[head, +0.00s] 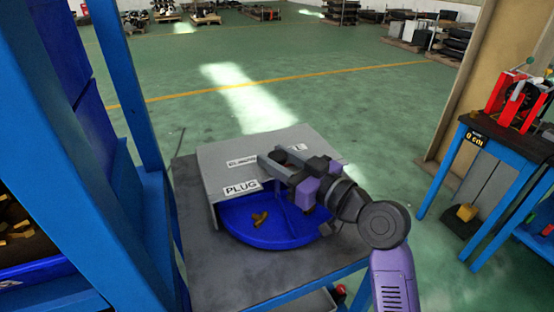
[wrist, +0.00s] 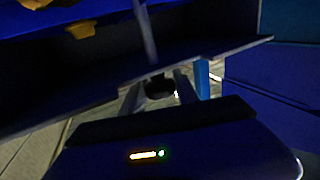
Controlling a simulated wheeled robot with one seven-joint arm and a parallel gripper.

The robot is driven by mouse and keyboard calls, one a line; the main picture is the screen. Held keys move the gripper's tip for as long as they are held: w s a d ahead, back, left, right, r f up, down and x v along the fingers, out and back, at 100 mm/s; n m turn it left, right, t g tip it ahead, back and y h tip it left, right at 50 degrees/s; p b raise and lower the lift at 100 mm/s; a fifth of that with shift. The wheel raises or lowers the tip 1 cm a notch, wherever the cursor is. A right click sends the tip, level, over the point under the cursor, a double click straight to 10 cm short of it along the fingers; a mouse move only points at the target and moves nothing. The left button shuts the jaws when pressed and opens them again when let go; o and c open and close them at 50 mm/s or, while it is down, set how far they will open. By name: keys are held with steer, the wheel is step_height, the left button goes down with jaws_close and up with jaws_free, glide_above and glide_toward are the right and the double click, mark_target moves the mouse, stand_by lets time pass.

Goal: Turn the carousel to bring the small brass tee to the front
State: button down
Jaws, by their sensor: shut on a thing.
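The carousel is a round blue tray (head: 262,234), partly under a grey cover (head: 225,160) with labels, one reading PLUG. A small branched brass fitting (head: 259,219) lies in its open front part; I cannot tell surely whether it is the small brass tee. A brass piece also shows in the wrist view (wrist: 80,29). My gripper (head: 279,158) reaches in from the right, over the carousel and cover. In the wrist view its fingers (wrist: 158,98) are closed around a small dark knob-like part (wrist: 158,87). What lies under the cover is hidden.
The carousel stands on a grey-topped bench (head: 205,275). A blue rack (head: 130,100) rises close on the left. A blue table (head: 500,140) with a red device (head: 518,98) stands at the right. Green floor behind the bench is open.

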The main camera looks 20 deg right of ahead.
steer(key=shift+f, duration=0.1)
steer(key=c, duration=0.9)
jaws_free()
steer(key=shift+s, duration=0.1)
steer(key=v, duration=0.6)
steer(key=shift+s+d+b, duration=0.25)
steer(key=shift+s+b, duration=0.05)
steer(key=shift+b, duration=0.1)
steer(key=shift+s+d, duration=0.1)
steer(key=shift+s, duration=0.35)
steer(key=shift+c, duration=0.5)
